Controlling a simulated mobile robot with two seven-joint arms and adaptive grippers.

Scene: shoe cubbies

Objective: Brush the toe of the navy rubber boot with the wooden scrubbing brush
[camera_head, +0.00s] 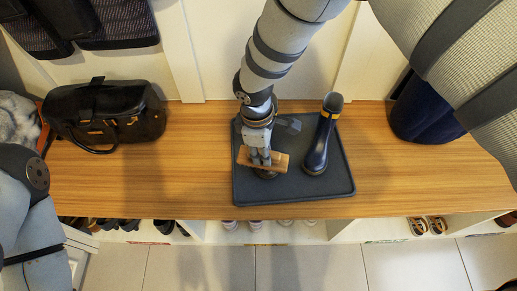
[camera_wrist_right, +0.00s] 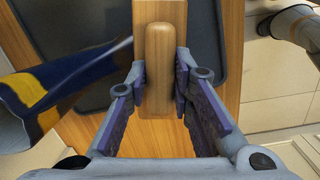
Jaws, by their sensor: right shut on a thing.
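The navy rubber boot (camera_head: 318,140) with a yellow band near its top stands on the right half of a dark tray (camera_head: 300,190). Part of it shows at the left of the right wrist view (camera_wrist_right: 62,75). The wooden scrubbing brush (camera_head: 245,157) is held crosswise in my right gripper (camera_head: 261,158), left of the boot and apart from it. In the right wrist view, the fingers close on both sides of the brush's raised wooden grip (camera_wrist_right: 160,70). A small dark shape shows just below the brush; I cannot tell what it is. My left gripper is out of view.
The tray lies on a wooden bench top (camera_head: 190,180). A black handbag (camera_head: 105,112) stands at the left, and a dark blue item (camera_head: 425,110) at the right. Shoes sit in cubbies below the front edge. Bench between handbag and tray is clear.

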